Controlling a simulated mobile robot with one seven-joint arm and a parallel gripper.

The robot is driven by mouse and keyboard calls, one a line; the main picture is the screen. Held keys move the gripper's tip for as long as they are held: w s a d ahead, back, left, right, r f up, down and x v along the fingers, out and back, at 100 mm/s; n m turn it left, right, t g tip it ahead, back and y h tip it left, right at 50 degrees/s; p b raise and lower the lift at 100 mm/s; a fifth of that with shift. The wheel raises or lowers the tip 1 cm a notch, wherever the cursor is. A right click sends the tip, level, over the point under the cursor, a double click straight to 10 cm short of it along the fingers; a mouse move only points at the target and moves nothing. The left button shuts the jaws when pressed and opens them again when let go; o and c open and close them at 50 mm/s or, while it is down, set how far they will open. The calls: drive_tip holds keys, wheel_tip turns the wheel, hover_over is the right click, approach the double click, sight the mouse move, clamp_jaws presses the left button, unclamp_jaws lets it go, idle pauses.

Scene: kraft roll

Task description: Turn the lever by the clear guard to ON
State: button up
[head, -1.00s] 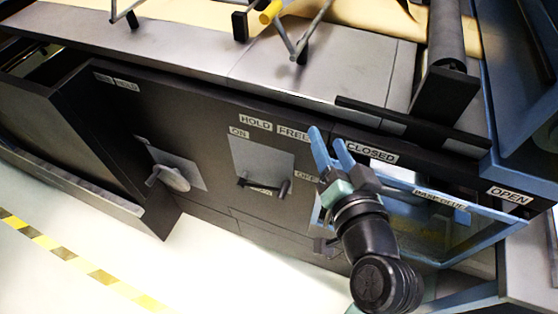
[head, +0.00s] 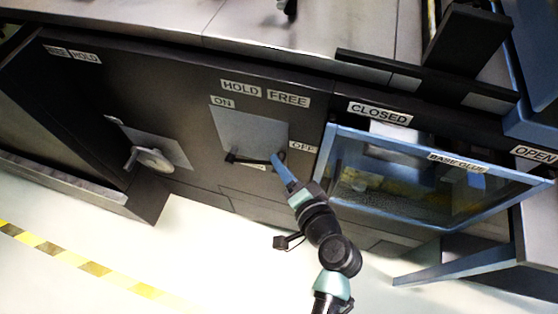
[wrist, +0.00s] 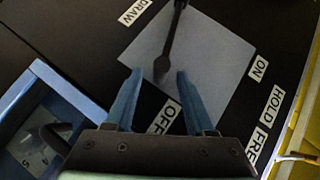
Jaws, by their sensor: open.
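The black lever (head: 248,160) stands in front of a grey plate on the dark panel, left of the blue-framed clear guard (head: 332,150). An ON label (head: 223,103) is at the plate's upper left and an OFF label (head: 303,146) at its right. My gripper (head: 279,160) is at the lever's right end. In the wrist view, my gripper (wrist: 158,75) is open, with one finger on each side of the end of the lever (wrist: 172,40) nearer OFF. I cannot tell whether the fingers touch it.
The guard carries a BASE GLUE label and stands close to the right of my gripper. Another grey plate with a pale round handle (head: 152,160) is farther left. A black knob-like part (head: 283,242) sticks out below my gripper. Open floor lies in front.

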sight(254, 162)
drive_tip(key=shift+x, duration=1.5)
drive_tip(key=shift+c, duration=0.2)
clamp_jaws()
